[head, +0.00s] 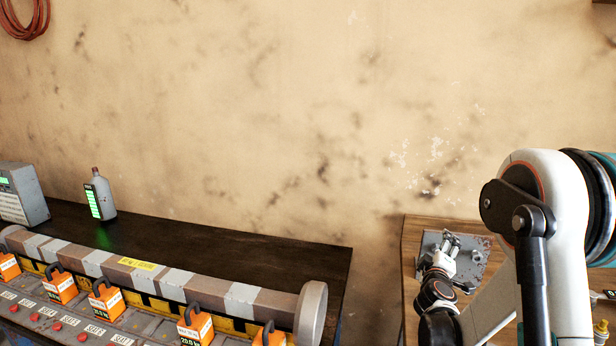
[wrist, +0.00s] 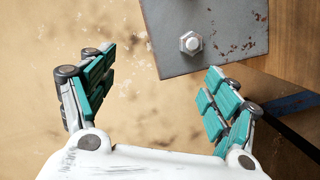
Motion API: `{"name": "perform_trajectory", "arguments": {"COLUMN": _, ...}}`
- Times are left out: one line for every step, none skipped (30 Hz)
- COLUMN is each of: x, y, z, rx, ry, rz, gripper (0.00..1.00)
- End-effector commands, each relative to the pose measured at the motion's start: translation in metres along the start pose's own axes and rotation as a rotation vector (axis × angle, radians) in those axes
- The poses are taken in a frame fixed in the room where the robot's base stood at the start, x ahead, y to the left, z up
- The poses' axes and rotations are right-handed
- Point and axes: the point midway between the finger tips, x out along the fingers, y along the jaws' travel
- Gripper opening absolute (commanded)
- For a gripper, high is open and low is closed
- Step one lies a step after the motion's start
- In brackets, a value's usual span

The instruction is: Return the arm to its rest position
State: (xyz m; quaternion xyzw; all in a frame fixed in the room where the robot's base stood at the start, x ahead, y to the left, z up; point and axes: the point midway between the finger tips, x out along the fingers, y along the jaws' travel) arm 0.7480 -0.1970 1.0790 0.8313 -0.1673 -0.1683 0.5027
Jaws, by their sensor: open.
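My gripper (head: 452,240) is at the right in the head view, in front of a grey metal plate (head: 482,258) on a wooden board or table (head: 415,232). In the wrist view my gripper (wrist: 160,95) is open, with its teal-padded fingers spread wide and nothing between them. The grey plate (wrist: 180,62), with a bolt (wrist: 191,43) at its corner, shows beyond the fingertips. I cannot tell the exact gap between fingers and plate. My arm is bent, and its large white and black links fill the right side of the head view.
A grey bottle (head: 101,197) and a grey box with a green display (head: 22,195) stand behind. A gap separates the two tables.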

Motion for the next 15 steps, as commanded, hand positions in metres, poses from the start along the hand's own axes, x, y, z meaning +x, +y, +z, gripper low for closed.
{"name": "perform_trajectory", "arguments": {"x": -0.009, "y": 0.012, "z": -0.005, "rx": 0.032, "ry": -0.016, "rz": -0.013, "gripper": 0.80}}
{"name": "perform_trajectory", "arguments": {"x": -0.014, "y": 0.017, "z": -0.007, "rx": 0.053, "ry": -0.026, "rz": -0.021, "gripper": 0.80}}
{"name": "perform_trajectory", "arguments": {"x": -0.021, "y": 0.025, "z": -0.009, "rx": 0.080, "ry": -0.041, "rz": -0.033, "gripper": 0.80}}
{"name": "perform_trajectory", "arguments": {"x": -0.026, "y": 0.030, "z": -0.012, "rx": 0.099, "ry": -0.051, "rz": -0.043, "gripper": 0.80}}
{"name": "perform_trajectory", "arguments": {"x": -0.032, "y": 0.035, "z": -0.013, "rx": 0.119, "ry": -0.062, "rz": -0.052, "gripper": 0.80}}
{"name": "perform_trajectory", "arguments": {"x": -0.040, "y": 0.040, "z": -0.016, "rx": 0.145, "ry": -0.076, "rz": -0.066, "gripper": 0.80}}
{"name": "perform_trajectory", "arguments": {"x": -0.046, "y": 0.044, "z": -0.017, "rx": 0.165, "ry": -0.087, "rz": -0.077, "gripper": 0.80}}
{"name": "perform_trajectory", "arguments": {"x": -0.053, "y": 0.048, "z": -0.018, "rx": 0.185, "ry": -0.098, "rz": -0.088, "gripper": 0.80}}
{"name": "perform_trajectory", "arguments": {"x": -0.062, "y": 0.053, "z": -0.020, "rx": 0.210, "ry": -0.112, "rz": -0.103, "gripper": 0.80}}
{"name": "perform_trajectory", "arguments": {"x": -0.069, "y": 0.056, "z": -0.021, "rx": 0.229, "ry": -0.124, "rz": -0.115, "gripper": 0.80}}
{"name": "perform_trajectory", "arguments": {"x": -0.076, "y": 0.059, "z": -0.022, "rx": 0.248, "ry": -0.134, "rz": -0.127, "gripper": 0.80}}
{"name": "perform_trajectory", "arguments": {"x": -0.086, "y": 0.063, "z": -0.023, "rx": 0.273, "ry": -0.149, "rz": -0.144, "gripper": 0.80}}
{"name": "perform_trajectory", "arguments": {"x": -0.094, "y": 0.065, "z": -0.024, "rx": 0.291, "ry": -0.159, "rz": -0.157, "gripper": 0.80}}
{"name": "perform_trajectory", "arguments": {"x": -0.102, "y": 0.067, "z": -0.024, "rx": 0.310, "ry": -0.170, "rz": -0.171, "gripper": 0.80}}
{"name": "perform_trajectory", "arguments": {"x": -0.113, "y": 0.069, "z": -0.025, "rx": 0.334, "ry": -0.184, "rz": -0.189, "gripper": 0.80}}
